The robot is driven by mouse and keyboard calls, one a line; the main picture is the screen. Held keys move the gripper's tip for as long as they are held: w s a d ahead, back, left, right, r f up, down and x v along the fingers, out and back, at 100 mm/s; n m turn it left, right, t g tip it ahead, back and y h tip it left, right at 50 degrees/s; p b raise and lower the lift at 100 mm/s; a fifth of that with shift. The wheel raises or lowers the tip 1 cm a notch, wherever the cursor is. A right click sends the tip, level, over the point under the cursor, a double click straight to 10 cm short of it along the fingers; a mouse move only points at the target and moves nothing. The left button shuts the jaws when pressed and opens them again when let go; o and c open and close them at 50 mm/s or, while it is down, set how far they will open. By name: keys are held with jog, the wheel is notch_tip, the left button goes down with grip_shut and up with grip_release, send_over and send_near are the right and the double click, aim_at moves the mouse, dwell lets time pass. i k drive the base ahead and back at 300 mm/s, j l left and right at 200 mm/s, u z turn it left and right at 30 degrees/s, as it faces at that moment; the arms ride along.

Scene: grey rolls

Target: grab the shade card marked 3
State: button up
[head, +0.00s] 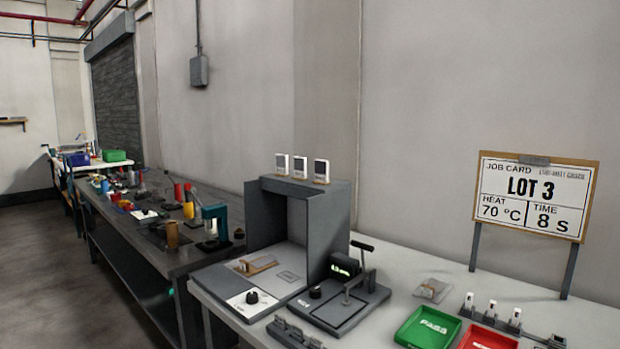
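No card with a readable 3 shows in the head view. Three small white-framed cards with dark faces, the left one (282,164), the middle one (300,167) and the right one (321,171), stand upright on top of a grey open-fronted booth (330,225). Their markings are too small to read. Several small white-topped pieces (491,308) stand in a dark rack at the lower right, also unreadable. I cannot tell which of these are shade cards. My gripper is not in view.
A job card board (535,197) reads LOT 3, 70 °C, 8 s. A lever press (345,290), a green PASS tray (429,327) and a red tray (488,338) share the light bench. A cluttered dark bench (160,215) runs back left; floor beside it is clear.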

aim_at(320, 165)
jog(key=i+j+z, duration=0.1)
jog(key=i+j, duration=0.15)
jog(key=i+j+z, duration=0.15)
jog(key=j, duration=0.25)
jog(key=i+j+z, duration=0.1)
jog(key=i+j, duration=0.2)
jog(key=i+j+z, duration=0.1)
jog(key=j, duration=0.35)
jog(key=i+j+z, duration=0.15)
jog(key=i+j, duration=0.15)
jog(key=j, duration=0.1)
